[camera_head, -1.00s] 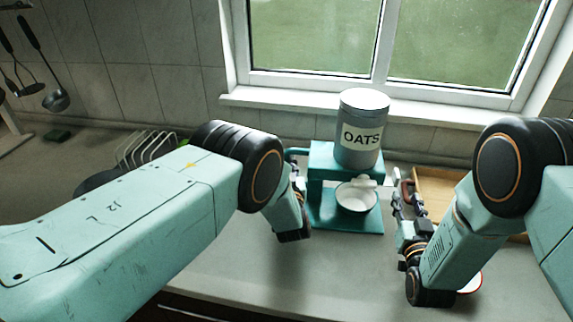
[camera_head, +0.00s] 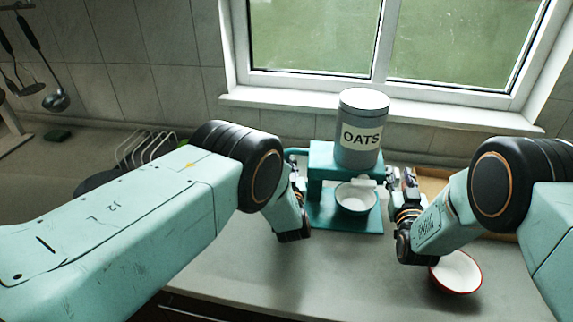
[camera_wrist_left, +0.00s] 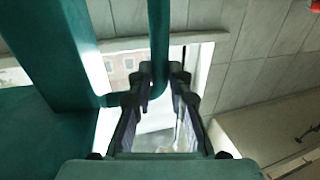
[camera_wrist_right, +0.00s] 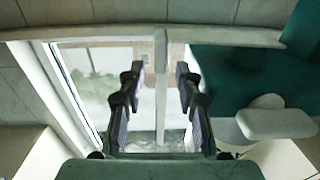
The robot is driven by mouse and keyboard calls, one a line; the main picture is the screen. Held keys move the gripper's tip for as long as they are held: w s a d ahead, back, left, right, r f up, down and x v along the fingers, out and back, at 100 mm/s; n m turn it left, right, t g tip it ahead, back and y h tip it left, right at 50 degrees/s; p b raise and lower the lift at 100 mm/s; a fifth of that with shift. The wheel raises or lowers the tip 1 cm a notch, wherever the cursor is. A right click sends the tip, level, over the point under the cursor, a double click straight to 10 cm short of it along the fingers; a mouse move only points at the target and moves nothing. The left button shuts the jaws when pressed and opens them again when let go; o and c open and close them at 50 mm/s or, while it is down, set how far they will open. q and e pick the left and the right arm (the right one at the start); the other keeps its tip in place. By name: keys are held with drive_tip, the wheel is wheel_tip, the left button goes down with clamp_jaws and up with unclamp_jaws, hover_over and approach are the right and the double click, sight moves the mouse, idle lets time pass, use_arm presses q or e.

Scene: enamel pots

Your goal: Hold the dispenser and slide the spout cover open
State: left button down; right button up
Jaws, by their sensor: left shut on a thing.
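The dispenser is a grey OATS canister (camera_head: 362,112) on a teal stand (camera_head: 321,157). A teal handle (camera_wrist_left: 159,35) at its left side shows between the fingers of my left gripper (camera_wrist_left: 160,72), which is shut on it. In the head view my left gripper (camera_head: 297,175) is partly hidden by its wrist. The pale spout cover (camera_wrist_right: 277,122) is under the canister, right of my fingers in the right wrist view; it is small in the head view (camera_head: 366,182). My right gripper (camera_head: 402,178) is open and empty, just right of the cover and apart from it.
A white bowl (camera_head: 356,200) stands on the stand's base below the spout. A white red-rimmed bowl (camera_head: 456,273) is on the counter below my right arm. A wire rack (camera_head: 150,145) stands at the left. The front middle of the counter (camera_head: 300,270) is clear.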

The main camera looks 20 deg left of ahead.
drive_tip(key=shift+w+a+r, duration=0.1)
drive_tip(key=shift+w+a, duration=0.1)
drive_tip(key=shift+w, duration=1.1)
drive_tip(key=shift+c, duration=0.3)
clamp_jaws()
drive_tip(key=d, duration=0.4)
drive_tip(key=shift+w+d, duration=0.15)
drive_tip(key=shift+w, duration=0.1)
